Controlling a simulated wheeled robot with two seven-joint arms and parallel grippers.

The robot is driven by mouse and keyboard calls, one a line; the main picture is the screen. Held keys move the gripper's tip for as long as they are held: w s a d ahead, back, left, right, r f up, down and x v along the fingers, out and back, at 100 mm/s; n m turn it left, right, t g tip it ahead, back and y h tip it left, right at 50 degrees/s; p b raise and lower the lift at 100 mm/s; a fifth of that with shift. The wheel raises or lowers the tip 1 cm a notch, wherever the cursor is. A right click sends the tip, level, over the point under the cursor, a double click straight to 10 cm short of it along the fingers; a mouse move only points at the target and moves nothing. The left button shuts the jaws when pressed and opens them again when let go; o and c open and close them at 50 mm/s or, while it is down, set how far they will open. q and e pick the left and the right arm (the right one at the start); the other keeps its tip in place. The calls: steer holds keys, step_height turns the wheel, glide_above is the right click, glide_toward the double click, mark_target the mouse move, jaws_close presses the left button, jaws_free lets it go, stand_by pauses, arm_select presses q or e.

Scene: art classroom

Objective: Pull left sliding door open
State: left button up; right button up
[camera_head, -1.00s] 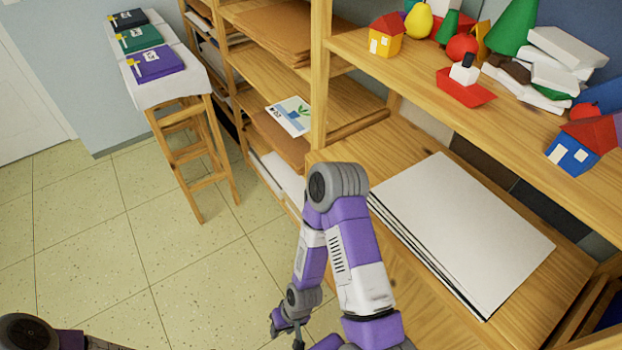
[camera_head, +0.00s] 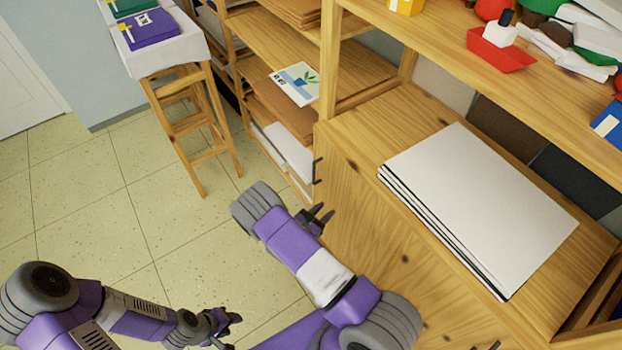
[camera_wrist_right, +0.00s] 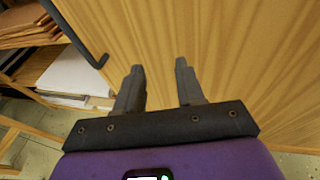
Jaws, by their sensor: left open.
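The left sliding door (camera_head: 365,225) is the wood-grain front panel of the cabinet under the shelf. Its dark handle (camera_head: 317,171) is near the panel's upper left edge. The handle also shows at the upper left of the right wrist view (camera_wrist_right: 88,48). My right gripper (camera_head: 325,217) is below the handle, close in front of the door. In the right wrist view its two fingers (camera_wrist_right: 158,70) are apart with nothing between them, and the handle is left of them, not touched. My left gripper (camera_head: 236,325) is open and empty over the floor, lower left of the right one.
A stack of large white boards (camera_head: 480,205) lies on the cabinet top (camera_head: 400,125). Toy blocks and a red boat (camera_head: 500,52) stand on the upper shelf. Open shelves with papers (camera_head: 297,84) are left of the cabinet. A wooden stool (camera_head: 190,125) stands further left. The floor (camera_head: 90,215) between is clear.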

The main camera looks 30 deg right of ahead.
mark_target(313, 173)
steer(key=w+a+r+n+t, duration=0.35)
steer(key=w+t, duration=0.25)
steer(key=w, duration=0.2)
steer(key=x, duration=0.2)
steer(key=b+x, duration=0.1)
steer(key=x, duration=0.1)
steer(key=b+x, duration=0.1)
steer(key=x, duration=0.2)
steer(key=shift+s+d+r, duration=0.1)
steer(key=shift+d+r, duration=0.1)
steer(key=shift+r, duration=0.05)
jaws_close()
